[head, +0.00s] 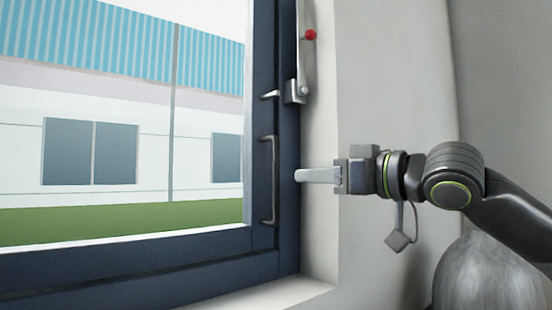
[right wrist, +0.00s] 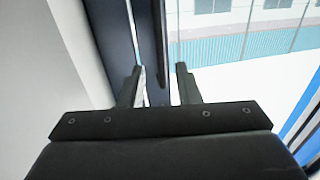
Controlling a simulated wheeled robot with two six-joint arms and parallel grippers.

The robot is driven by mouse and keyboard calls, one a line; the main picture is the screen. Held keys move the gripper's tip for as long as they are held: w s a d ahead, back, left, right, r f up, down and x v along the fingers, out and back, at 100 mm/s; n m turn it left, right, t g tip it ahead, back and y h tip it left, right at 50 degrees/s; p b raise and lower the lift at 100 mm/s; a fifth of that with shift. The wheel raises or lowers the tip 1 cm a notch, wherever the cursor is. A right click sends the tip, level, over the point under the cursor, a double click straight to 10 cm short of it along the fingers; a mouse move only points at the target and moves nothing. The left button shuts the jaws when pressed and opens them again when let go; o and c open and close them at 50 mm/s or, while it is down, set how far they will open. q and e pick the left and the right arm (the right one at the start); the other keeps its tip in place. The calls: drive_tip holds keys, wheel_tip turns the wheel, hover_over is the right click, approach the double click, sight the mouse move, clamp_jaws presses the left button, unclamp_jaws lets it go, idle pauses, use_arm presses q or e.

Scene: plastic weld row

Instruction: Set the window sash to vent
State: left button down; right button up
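The window sash (head: 262,205) has a dark blue frame and appears to lie in line with its outer frame; whether a small gap is there I cannot tell. A vertical grey pull handle (head: 273,182) is on its right stile. Above it is a small catch (head: 270,95), beside a silver lever (head: 304,60) that points up and carries a red knob (head: 310,35). My right gripper (head: 297,176) points left at the frame's right edge, right of the pull handle. In the right wrist view its fingers (right wrist: 162,70) are apart with nothing clearly held, facing the dark frame (right wrist: 148,30). My left gripper is out of view.
A pale wall reveal (head: 375,80) stands right of the window. A white sill (head: 270,295) runs below. A rounded grey object (head: 490,275) is at the lower right, under my right arm. A small grey piece (head: 398,240) hangs below my right wrist.

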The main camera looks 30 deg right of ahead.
drive_tip(key=p+x, duration=0.3)
drive_tip(key=p, duration=0.5)
hover_over(276, 216)
drive_tip(key=shift+w+d, duration=0.2)
drive_tip(key=shift+w, duration=0.1)
drive_tip(key=shift+b, duration=0.3)
clamp_jaws()
